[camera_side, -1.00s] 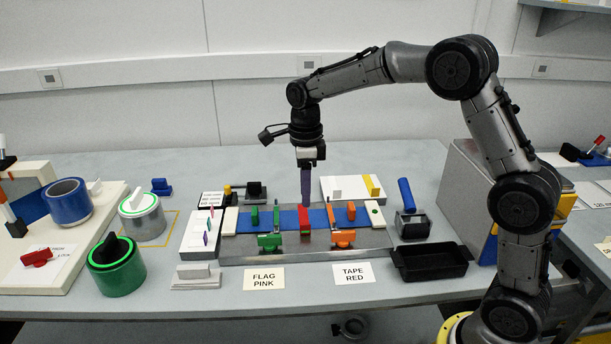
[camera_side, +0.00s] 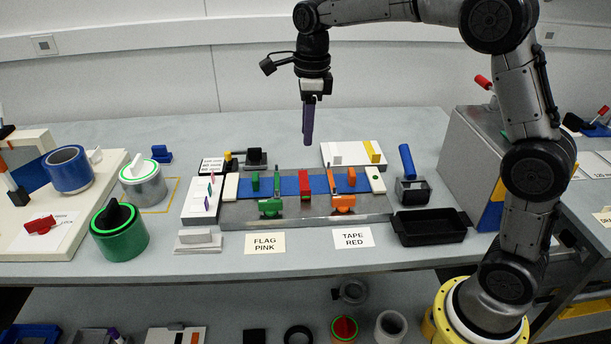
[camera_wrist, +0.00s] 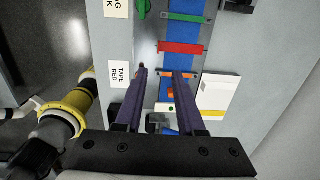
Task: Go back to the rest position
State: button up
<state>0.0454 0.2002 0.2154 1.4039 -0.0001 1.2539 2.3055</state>
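My gripper (camera_side: 308,142) hangs in the air above and behind the work board in the side view, fingers pointing down. In the wrist view its two purple fingers (camera_wrist: 162,72) stand apart with nothing between them, so it is open and empty. The grey work board (camera_side: 340,207) carries a blue strip (camera_side: 288,186), with a red block (camera_side: 305,190) across its middle. The red block also lies across the strip in the wrist view (camera_wrist: 181,48). A green clamp (camera_side: 270,207) and an orange clamp (camera_side: 342,203) sit at the board's front.
A black tray (camera_side: 429,241) and a blue-handled tool (camera_side: 407,165) stand right of the board. A grey box (camera_side: 462,160) is further right. Tape rolls (camera_side: 118,235) stand at the left. Labels "FLAG PINK" (camera_side: 265,243) and "TAPE RED" (camera_side: 353,237) lie in front.

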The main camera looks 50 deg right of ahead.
jog(key=s+a+r+n+t, duration=0.1)
jog(key=s+r+n+t, duration=0.2)
jog(key=s, duration=0.4)
jog(key=s+a+r+n, duration=0.1)
jog(key=s+r+n, duration=0.2)
jog(key=s+r, duration=0.35)
jog(key=s+f+n+t, duration=0.1)
jog(key=s+f+n, duration=0.4)
jog(key=n, duration=0.5)
jog(key=s+f+n, duration=0.4)
jog(key=s+n, duration=0.5)
jog(key=n, duration=0.2)
jog(key=shift+f+t, duration=0.4)
jog(key=shift+s, duration=0.1)
